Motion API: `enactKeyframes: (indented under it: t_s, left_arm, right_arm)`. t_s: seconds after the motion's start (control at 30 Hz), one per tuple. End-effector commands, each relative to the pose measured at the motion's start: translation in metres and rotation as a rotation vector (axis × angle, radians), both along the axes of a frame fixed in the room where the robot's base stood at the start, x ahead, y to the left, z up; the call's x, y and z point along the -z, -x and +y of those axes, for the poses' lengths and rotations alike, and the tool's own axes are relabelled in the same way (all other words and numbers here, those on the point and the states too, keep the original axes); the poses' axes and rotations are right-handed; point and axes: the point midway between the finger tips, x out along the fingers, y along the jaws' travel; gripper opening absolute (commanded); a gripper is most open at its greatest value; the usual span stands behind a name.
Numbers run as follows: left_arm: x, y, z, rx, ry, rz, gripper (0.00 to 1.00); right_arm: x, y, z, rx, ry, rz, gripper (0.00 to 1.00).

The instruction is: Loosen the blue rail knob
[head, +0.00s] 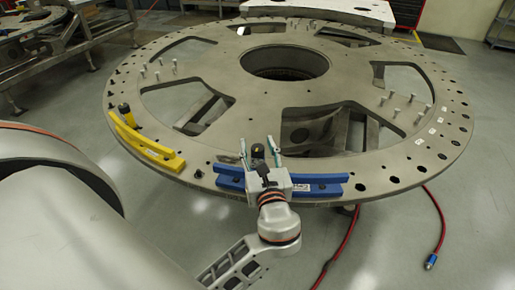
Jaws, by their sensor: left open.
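The blue rail (325,186) lies along the near rim of the round metal turret plate (398,163). Its middle is hidden behind my left gripper. The blue rail's dark knob (258,151) stands just beyond the gripper body and shows between the fingers. My left gripper (257,145) is open, with one finger on each side of the knob. I cannot tell whether either finger touches it. My right gripper is not in view.
Several upright pins (413,97) stand on the plate. A red hose (437,215) runs over the floor at the right.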

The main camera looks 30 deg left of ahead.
Motion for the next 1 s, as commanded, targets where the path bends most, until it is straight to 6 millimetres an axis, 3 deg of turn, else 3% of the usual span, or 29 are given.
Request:
enactKeyframes:
  t_s: [0.3,0.5,1.0]
  left_arm:
    - [-0.058,0.0,0.0,-0.001,0.004,-0.006,0.43]
    - [-0.084,0.0,0.001,-0.002,0.002,-0.004,0.43]
    - [-0.096,-0.002,-0.001,0.007,-0.001,-0.014,0.43]
  right_arm:
    - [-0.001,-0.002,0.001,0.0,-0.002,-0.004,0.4]
    - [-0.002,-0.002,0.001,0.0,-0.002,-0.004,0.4]
    - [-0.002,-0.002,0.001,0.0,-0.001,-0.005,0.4]
